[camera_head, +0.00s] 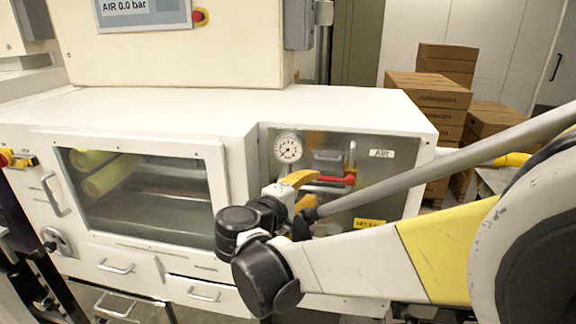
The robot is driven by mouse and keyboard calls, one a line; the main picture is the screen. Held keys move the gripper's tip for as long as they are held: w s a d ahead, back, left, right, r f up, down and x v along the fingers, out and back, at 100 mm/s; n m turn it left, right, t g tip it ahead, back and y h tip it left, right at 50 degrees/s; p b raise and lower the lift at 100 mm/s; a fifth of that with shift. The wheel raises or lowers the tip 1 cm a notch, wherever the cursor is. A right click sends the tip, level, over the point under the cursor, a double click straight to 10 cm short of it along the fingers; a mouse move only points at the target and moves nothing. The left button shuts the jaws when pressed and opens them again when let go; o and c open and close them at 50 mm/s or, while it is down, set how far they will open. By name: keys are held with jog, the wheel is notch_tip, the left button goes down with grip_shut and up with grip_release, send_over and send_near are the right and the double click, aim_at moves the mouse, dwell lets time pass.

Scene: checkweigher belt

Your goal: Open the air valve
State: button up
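The air valve's red handle (337,180) lies about level on the grey panel marked "AIR" (381,154), below a round white dial gauge (288,148). The display (143,12) at the top left reads "AIR 0.0 bar". My gripper (315,188) has yellow-orange fingers and is just left of the red handle. Its two fingers show apart, one above the other, so it looks open. The handle's left end is close to the upper finger; I cannot tell whether they touch. The gripper and my arm hide the lower part of the panel.
A windowed door (215,190) with a white frame is left of the panel, with drawers (115,267) below. A red emergency button (200,16) is by the display. Stacked brown boxes (428,90) stand at the back right. The white cabinet top (180,108) is clear.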

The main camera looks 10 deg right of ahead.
aim_at(324, 180)
jog(key=b+x, duration=0.1)
jog(key=x, duration=0.7)
jog(key=shift+w+d, duration=0.1)
jog(key=shift+w, duration=0.1)
grip_shut()
